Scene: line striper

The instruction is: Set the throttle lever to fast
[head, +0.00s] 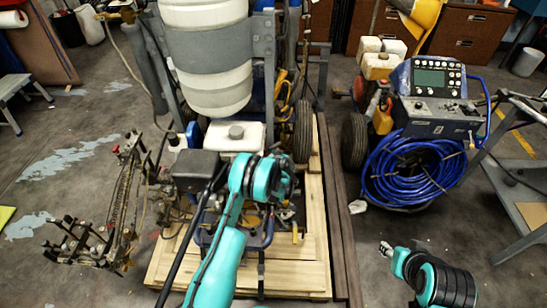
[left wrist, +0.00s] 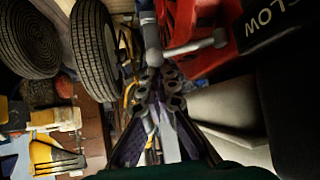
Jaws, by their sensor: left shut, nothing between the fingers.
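The line striper's engine shows in the left wrist view as a red housing (left wrist: 200,22) with a dark panel whose lettering reads "LOW", its start cut off. A grey lever-like bar with a rounded end (left wrist: 205,45), apparently the throttle lever, crosses in front of the red housing. My left gripper (left wrist: 160,88) is shut and empty, its fingertips just below the bar's left end; I cannot tell whether they touch it. In the head view my left arm hides the gripper and most of the engine. My right gripper (head: 386,249) is at lower right, away from the machine, too small to judge.
The striper stands on a wooden pallet (head: 300,283), with a large white tank (head: 215,90) and a black wheel (head: 303,132). Right of it is a blue machine (head: 440,115) with a coiled blue hose (head: 410,170).

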